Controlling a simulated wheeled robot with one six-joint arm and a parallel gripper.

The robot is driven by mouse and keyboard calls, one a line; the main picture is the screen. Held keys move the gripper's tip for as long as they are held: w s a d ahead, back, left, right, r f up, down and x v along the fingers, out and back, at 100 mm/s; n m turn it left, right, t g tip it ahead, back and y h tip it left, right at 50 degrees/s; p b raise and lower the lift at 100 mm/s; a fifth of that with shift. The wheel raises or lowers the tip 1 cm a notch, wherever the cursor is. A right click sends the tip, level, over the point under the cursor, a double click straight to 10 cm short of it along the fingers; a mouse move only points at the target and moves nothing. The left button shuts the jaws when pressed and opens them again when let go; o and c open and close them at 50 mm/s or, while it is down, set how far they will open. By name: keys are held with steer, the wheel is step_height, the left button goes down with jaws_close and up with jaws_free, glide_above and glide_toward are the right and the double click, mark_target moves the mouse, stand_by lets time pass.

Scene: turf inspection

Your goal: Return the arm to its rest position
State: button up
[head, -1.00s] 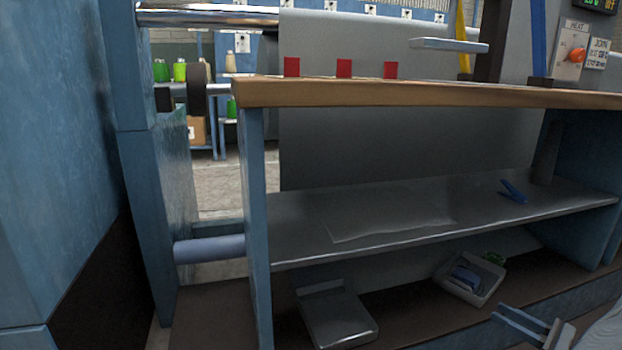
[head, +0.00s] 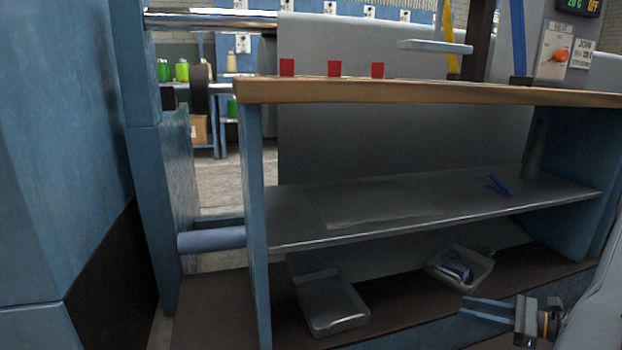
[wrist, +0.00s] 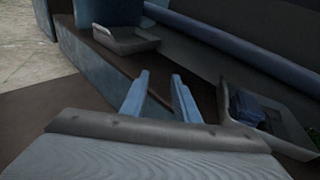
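My gripper (head: 487,310) is at the lower right of the head view, in front of the low shelf, with its blue fingers pointing left. In the wrist view my gripper (wrist: 160,92) shows two blue fingers spread apart with nothing between them. It touches nothing that I can see. Part of my grey arm shows at the right edge of the head view.
A wooden-topped bench (head: 420,94) carries red blocks. Its middle shelf (head: 290,228) holds a clear sheet and a blue clip (head: 499,186). Below are an empty grey tray (head: 330,305) and a grey bin (head: 478,268) with blue items.

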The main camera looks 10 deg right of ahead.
steer(key=a+r+n+g+h, duration=0.15)
steer(key=a+n+g, duration=0.35)
steer(key=a, duration=0.5)
steer(key=a+r+n+g, duration=0.3)
steer(key=a+n+g, duration=0.2)
steer(key=a, duration=0.4)
steer(key=s+a+r+n+h, duration=0.3)
steer(key=a+r+n+h, duration=0.2)
steer(key=a+n, duration=0.3)
steer(key=s+a+r+n+h, duration=0.3)
steer(key=a+r+n+h, duration=0.15)
steer(key=a+n, duration=0.35)
steer(key=s+a+r+n+g+y+p, duration=0.1)
steer(key=s+a+r+n+p, duration=0.3)
steer(key=s+a+r, duration=0.5)
steer(key=s+a+r+n+g+y+p, duration=0.1)
steer(key=s+a+r+n+p, duration=0.2)
steer(key=s+a+r, duration=0.6)
steer(key=d+r+m+p, duration=0.2)
steer(key=d+r+p, duration=0.3)
steer(key=r+p, duration=0.3)
steer(key=d+r+m+h+p, duration=0.1)
steer(key=d+r+p, duration=0.5)
steer(key=p, duration=1.1)
steer(key=d+r+m+p, duration=0.3)
steer(key=d+r+p, duration=0.3)
steer(key=r+p, duration=0.6)
steer(key=shift+s+d+m+h, duration=0.25)
steer(key=shift+s+m+h, duration=0.05)
